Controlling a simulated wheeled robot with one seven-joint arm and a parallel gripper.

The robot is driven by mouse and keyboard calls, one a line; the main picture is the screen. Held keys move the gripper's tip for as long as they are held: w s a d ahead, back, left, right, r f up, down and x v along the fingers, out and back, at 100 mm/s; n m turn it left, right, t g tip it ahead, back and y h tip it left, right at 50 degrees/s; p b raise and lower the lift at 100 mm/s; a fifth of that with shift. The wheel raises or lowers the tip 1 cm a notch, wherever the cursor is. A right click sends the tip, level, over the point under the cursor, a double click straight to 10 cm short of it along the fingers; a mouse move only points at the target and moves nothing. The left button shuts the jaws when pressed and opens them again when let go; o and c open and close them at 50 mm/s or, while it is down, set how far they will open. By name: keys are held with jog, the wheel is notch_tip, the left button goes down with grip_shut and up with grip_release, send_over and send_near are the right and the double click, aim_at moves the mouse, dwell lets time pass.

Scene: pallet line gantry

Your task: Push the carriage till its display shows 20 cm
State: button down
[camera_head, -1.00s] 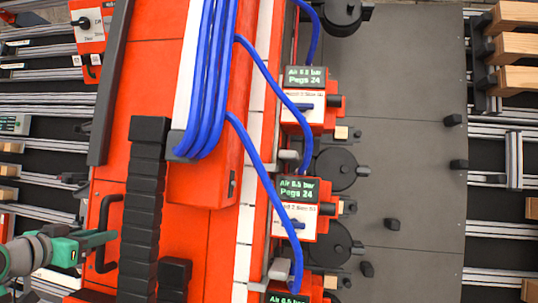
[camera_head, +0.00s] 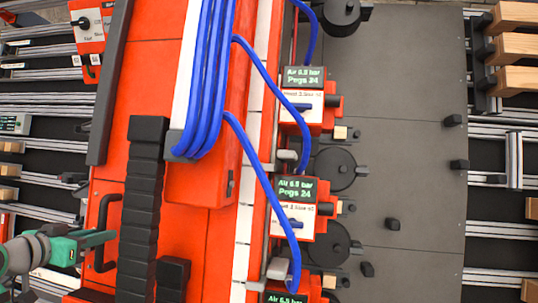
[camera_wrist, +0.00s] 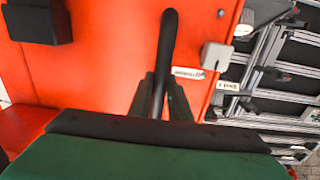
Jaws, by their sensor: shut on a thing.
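The carriage (camera_head: 200,240) is a long orange body in the head view with a black handle (camera_head: 97,262) on its left side. My green gripper (camera_head: 108,237) reaches in from the left at that handle. In the wrist view the two dark fingers (camera_wrist: 163,98) are shut on the black handle (camera_wrist: 168,38), which stands up from the orange surface. The two upper displays on the carriage's right side (camera_head: 303,76) and (camera_head: 296,189) read "Air 0.5 bar, Pegs 24". A third, at the bottom edge, is cut off. I can read no centimetre value.
Blue hoses (camera_head: 210,75) and a black cable chain (camera_head: 140,215) lie along the carriage. A grey plate (camera_head: 410,140) with round black drums and small black blocks lies to its right. Aluminium rails (camera_head: 45,105) are at left. A small display (camera_head: 12,123) there is too small to read.

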jog(key=shift+a, duration=0.35)
jog(key=shift+a+r, duration=0.1)
jog(key=shift+a, duration=0.25)
jog(key=shift+w+a, duration=0.2)
jog(key=shift+a, duration=0.4)
jog(key=shift+s+a, duration=0.15)
jog(key=shift+a, duration=0.1)
dwell(0.6)
jog(key=c, duration=1.2)
grip_release()
jog(key=shift+d, duration=0.1)
jog(key=shift+d, duration=0.1)
jog(key=v, duration=0.9)
jog(key=shift+s, duration=0.35)
